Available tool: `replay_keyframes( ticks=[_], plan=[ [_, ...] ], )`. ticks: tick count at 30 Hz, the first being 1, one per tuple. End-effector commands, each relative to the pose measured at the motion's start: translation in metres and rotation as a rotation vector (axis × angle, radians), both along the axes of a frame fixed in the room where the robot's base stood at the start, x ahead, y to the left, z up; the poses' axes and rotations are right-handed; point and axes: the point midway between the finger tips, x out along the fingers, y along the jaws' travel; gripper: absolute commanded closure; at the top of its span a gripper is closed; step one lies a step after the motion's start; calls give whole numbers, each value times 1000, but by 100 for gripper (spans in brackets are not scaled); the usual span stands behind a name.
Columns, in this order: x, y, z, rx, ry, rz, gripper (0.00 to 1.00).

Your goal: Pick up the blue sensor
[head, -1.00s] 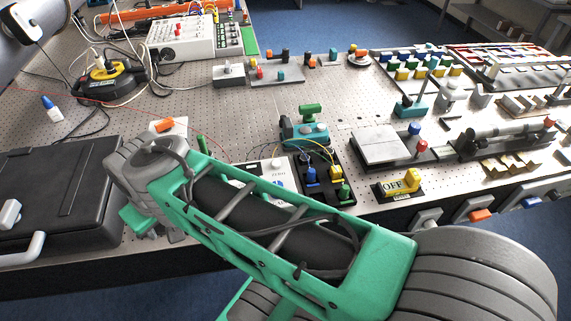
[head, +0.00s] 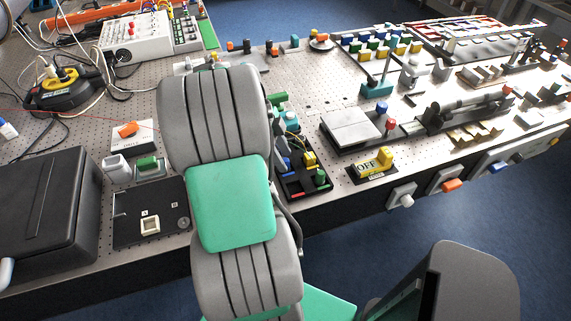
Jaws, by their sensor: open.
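I cannot tell for certain which thing is the blue sensor. A blue piece (head: 285,164) shows at the left edge of a black tray (head: 309,190), partly hidden by my arm. The tray also holds a yellow piece and a green piece. A blue knob (head: 381,108) stands by a grey plate farther right. A teal block with a post (head: 377,89) stands behind that plate. My arm's grey and green links fill the middle of the head view. My gripper does not show; it is out of sight.
A dark case (head: 45,215) lies at the left front. A black panel (head: 150,212) lies left of my arm. Parts crowd the right side; the perforated middle top (head: 310,85) is fairly clear.

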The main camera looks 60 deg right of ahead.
Motion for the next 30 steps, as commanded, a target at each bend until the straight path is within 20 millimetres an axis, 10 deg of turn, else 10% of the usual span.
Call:
replay_keyframes(
  ticks=[8,24,30],
  plan=[
    [-2,-1,-6,-1,-1,2,54],
    [-2,-1,-6,-1,-1,3,98],
    [-2,-1,-6,-1,-1,3,100]
  ],
)
